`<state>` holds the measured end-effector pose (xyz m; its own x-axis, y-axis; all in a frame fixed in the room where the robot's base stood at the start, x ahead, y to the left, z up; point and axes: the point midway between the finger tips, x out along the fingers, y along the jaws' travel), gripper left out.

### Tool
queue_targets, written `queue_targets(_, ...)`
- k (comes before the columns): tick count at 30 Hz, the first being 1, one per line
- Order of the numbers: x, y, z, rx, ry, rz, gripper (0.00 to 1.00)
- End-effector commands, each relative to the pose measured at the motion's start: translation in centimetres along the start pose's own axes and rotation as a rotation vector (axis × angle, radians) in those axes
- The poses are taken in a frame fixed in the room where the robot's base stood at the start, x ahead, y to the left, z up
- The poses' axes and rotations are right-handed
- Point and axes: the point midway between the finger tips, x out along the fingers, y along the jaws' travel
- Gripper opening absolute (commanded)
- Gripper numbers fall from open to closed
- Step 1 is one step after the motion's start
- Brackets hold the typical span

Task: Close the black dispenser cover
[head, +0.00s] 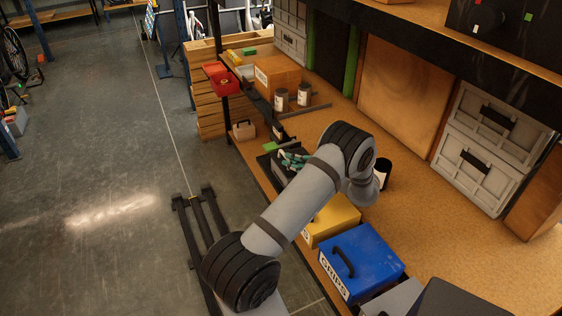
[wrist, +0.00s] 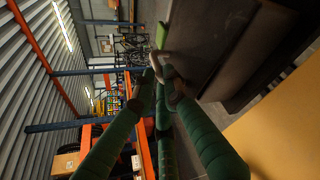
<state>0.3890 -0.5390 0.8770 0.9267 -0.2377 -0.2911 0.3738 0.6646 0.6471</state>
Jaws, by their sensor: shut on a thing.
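The black dispenser (head: 266,164) stands at the bench's front edge in the head view, partly hidden by my arm. Its dark surface (wrist: 215,40) fills the upper right of the wrist view. How far its cover is open I cannot tell. My gripper (head: 295,158), with green fingers, is at the dispenser. In the wrist view my gripper (wrist: 166,80) has its greyish fingertips close together against the edge of the dark panel, shut on what appears to be part of the cover. The exact contact is hard to see.
A yellow box (head: 333,222) and a blue box with a handle (head: 362,262), labelled GRIPS, stand nearer along the bench edge. A dark cup (head: 384,173) stands to the right of my wrist. Cans (head: 281,99) and a cardboard box (head: 277,76) are farther back.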

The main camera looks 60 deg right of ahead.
Motion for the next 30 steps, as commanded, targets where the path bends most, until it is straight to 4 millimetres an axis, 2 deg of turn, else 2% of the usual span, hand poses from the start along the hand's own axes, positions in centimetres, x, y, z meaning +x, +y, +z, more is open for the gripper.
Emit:
queue_targets(1, -0.5, -1.4, -0.5, -0.009, -0.012, -0.024, 0.00)
queue_targets(8, -0.2, -1.1, -0.8, -0.010, -0.008, -0.019, 0.00)
queue_targets(9, -0.2, -1.1, -0.8, -0.010, -0.008, -0.019, 0.14)
queue_targets(16, -0.1, -1.0, -0.8, -0.010, -0.008, -0.017, 0.27)
queue_targets(25, -0.2, -1.0, -0.7, -0.010, -0.009, -0.017, 0.28)
queue_targets(30, -1.9, -1.0, -0.7, -0.008, -0.011, -0.019, 0.28)
